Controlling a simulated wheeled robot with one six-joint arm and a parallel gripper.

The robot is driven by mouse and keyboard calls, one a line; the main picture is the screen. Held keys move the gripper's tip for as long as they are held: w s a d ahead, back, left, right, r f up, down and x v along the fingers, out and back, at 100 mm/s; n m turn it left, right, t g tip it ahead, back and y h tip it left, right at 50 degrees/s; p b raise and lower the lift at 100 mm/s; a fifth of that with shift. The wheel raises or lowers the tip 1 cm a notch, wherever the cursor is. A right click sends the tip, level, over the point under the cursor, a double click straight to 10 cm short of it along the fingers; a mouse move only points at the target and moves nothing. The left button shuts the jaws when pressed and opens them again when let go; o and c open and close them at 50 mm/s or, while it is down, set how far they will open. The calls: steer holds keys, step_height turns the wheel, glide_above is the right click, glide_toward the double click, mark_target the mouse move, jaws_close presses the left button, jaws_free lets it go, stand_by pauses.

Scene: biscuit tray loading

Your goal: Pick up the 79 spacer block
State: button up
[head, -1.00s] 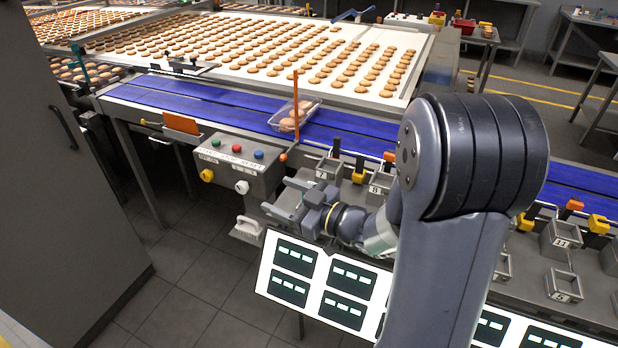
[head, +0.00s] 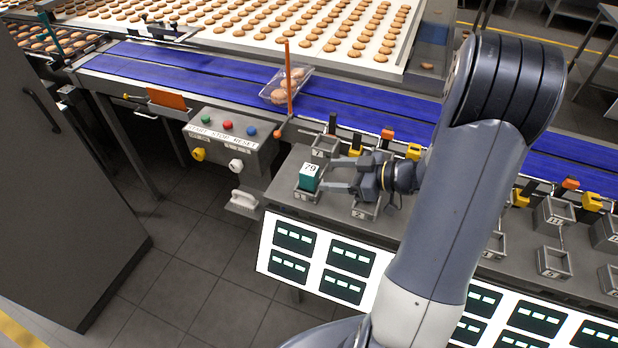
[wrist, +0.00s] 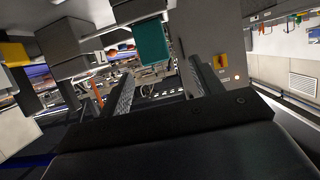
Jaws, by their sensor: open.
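The 79 spacer block (head: 309,179) is teal with a white top marked 79. It sits upright in the small grey holder marked 1 (head: 301,196) at the left end of the grey shelf. My gripper (head: 327,174) is open and empty, just right of the block, with its fingers pointing left toward it. In the wrist view the teal block (wrist: 153,43) appears beyond the fingertips of my gripper (wrist: 163,68), between them from side to side. I see no clear contact between fingers and block.
Holder 7 (head: 323,150) stands just behind the block and holder 2 (head: 364,211) lies below my gripper. A blue conveyor (head: 220,83) carries a clear biscuit tray (head: 273,92). A button box (head: 230,140) stands left of the shelf.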

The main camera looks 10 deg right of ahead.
mark_target(317, 172)
steer(key=shift+w+p+x, duration=0.25)
steer(key=shift+p+x, duration=0.05)
steer(key=shift+x, duration=2.7)
steer(key=shift+d, duration=0.2)
steer(key=shift+c, duration=0.2)
steer(key=c, duration=1.1)
